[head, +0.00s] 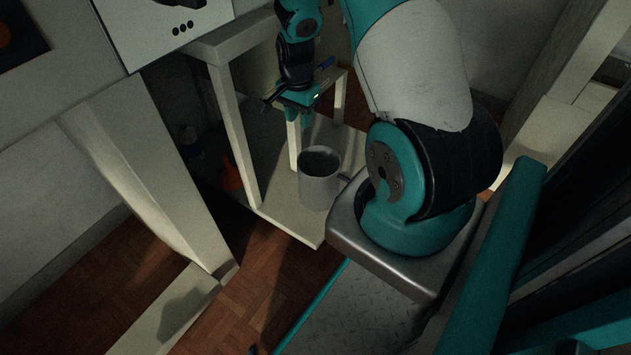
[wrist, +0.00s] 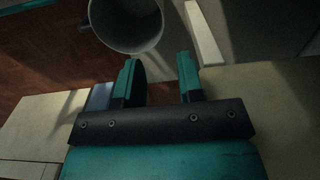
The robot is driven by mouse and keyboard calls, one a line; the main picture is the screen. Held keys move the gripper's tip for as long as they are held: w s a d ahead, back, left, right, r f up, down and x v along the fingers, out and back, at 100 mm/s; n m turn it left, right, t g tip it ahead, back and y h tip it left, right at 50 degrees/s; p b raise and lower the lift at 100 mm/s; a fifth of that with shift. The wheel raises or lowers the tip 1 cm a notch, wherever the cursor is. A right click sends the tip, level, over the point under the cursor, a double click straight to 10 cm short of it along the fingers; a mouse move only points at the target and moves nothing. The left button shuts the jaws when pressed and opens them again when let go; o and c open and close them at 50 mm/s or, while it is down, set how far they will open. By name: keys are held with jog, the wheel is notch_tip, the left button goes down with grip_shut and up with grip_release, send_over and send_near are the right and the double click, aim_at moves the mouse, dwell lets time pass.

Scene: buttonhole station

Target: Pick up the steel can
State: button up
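A grey can (head: 319,186), open at the top and shaped like a mug, stands upright on a low pale shelf in the middle of the head view. A small handle-like part sticks out on its right side there. In the wrist view the can (wrist: 125,42) is at the top, its dark inside showing and the handle at its left. My gripper (head: 299,118) is above and behind the can in the head view, pointing down. In the wrist view my gripper (wrist: 158,70) has its two fingers apart with nothing between them, short of the can.
Pale posts (head: 234,135) and a raised shelf top stand left of the can. An orange object (head: 231,173) sits in shadow behind one post. A blue item (head: 327,63) lies near my wrist. Wooden floor (head: 262,280) shows in front of the shelf.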

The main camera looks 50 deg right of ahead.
aim_at(302, 152)
jog(key=f+b, duration=0.3)
jog(key=f, duration=0.2)
jog(key=f+b, duration=0.4)
jog(key=f, duration=0.1)
jog(key=f+b, duration=0.3)
jog(key=f, duration=0.3)
jog(key=shift+w+d, duration=0.15)
jog(key=shift+d, duration=0.1)
grip_shut()
jog(key=shift+r, duration=0.1)
dwell(0.6)
